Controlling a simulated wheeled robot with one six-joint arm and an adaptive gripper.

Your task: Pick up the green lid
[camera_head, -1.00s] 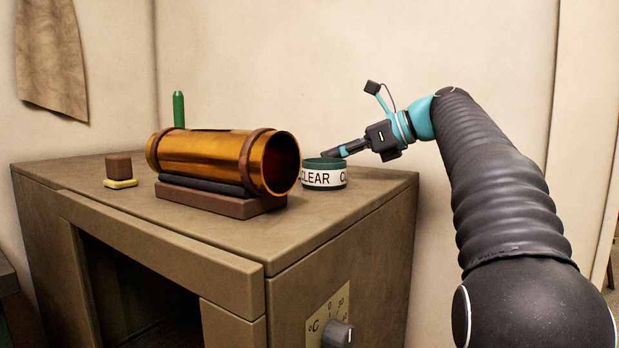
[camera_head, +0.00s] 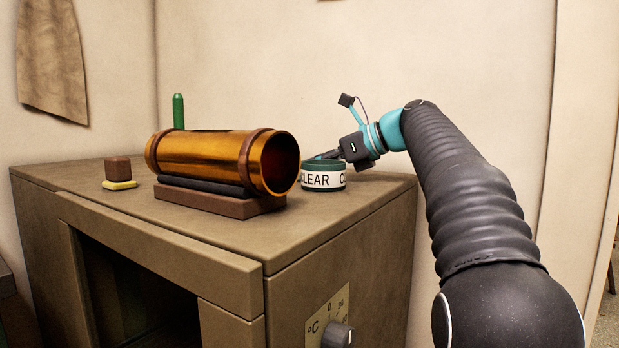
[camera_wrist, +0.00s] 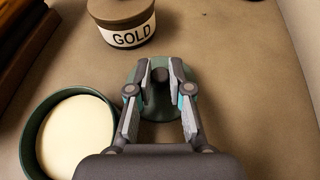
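The green lid (camera_wrist: 132,73) lies flat on the cabinet top in the wrist view, with a dark round knob in its middle. My gripper (camera_wrist: 161,72) is over it, with one finger on each side of the knob. The fingers stand apart; I cannot tell whether they touch the knob. In the head view my gripper (camera_head: 322,156) reaches down behind the open green jar labelled CLEAR (camera_head: 322,180), which hides the fingertips and the lid. In the wrist view this jar (camera_wrist: 31,129) has a cream-coloured filling and stands left of the lid.
A jar labelled GOLD (camera_wrist: 127,38) with a brown lid stands beyond the green lid. A brass tube (camera_head: 205,153) rests on a brown cradle left of the CLEAR jar. A brown block (camera_head: 118,168) sits farther left. The cabinet top right of the lid is clear.

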